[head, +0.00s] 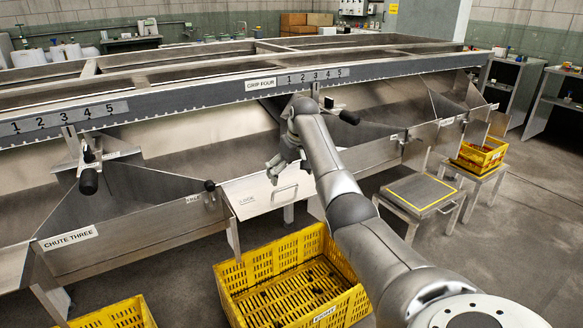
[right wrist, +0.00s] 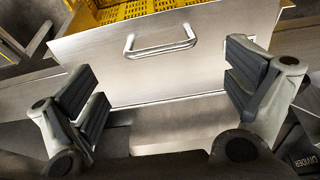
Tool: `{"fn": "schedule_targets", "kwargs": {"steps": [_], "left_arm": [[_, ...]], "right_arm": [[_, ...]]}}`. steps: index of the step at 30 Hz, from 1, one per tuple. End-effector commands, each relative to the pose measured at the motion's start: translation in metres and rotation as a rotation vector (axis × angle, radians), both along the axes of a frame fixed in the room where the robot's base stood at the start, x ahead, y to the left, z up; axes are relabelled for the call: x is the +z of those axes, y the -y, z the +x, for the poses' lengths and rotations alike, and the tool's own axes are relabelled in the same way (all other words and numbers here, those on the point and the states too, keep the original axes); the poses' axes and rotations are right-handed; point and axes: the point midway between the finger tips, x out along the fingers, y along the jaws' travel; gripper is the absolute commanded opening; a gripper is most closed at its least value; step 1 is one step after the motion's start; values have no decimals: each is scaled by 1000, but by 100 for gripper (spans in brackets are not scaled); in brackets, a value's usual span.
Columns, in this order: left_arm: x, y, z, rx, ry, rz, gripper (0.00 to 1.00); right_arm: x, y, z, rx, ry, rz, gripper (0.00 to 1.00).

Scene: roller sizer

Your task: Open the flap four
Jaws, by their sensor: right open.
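A bare metal flap with a bar handle (head: 284,194) sits at the lower end of the chute below the "GRIP FOUR" label; I take it as flap four (head: 245,192). Its small lettering is too blurred to read. My right gripper (head: 273,170) is just above and behind the flap in the head view, with my arm covering the flap's right side. In the right wrist view the handle (right wrist: 160,46) shows whole on the flap (right wrist: 120,75). My right gripper (right wrist: 165,95) is open and empty, its fingers to either side, apart from the handle. My left gripper is not in view.
A yellow crate (head: 233,270) stands on the floor below the flap. Chute three (head: 70,238) with a black-knobbed lever (head: 88,182) is at left. A numbered scale rail (head: 200,97) runs above. A low step (head: 421,192) and another yellow crate (head: 482,153) are at right.

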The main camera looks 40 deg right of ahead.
Motion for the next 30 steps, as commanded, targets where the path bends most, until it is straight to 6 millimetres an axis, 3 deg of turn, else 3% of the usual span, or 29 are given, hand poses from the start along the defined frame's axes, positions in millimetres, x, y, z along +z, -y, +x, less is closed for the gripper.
{"fn": "schedule_targets", "kwargs": {"steps": [4, 11, 26, 30], "left_arm": [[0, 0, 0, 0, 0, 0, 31], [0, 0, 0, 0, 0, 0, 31], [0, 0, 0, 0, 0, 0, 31], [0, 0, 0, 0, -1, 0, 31]], "right_arm": [[18, -1, -5, 0, 2, -1, 98], [24, -1, -8, 0, 0, -1, 98], [22, -2, -8, 1, -2, -5, 98], [-1, -15, -8, 26, -25, -46, 98]]}}
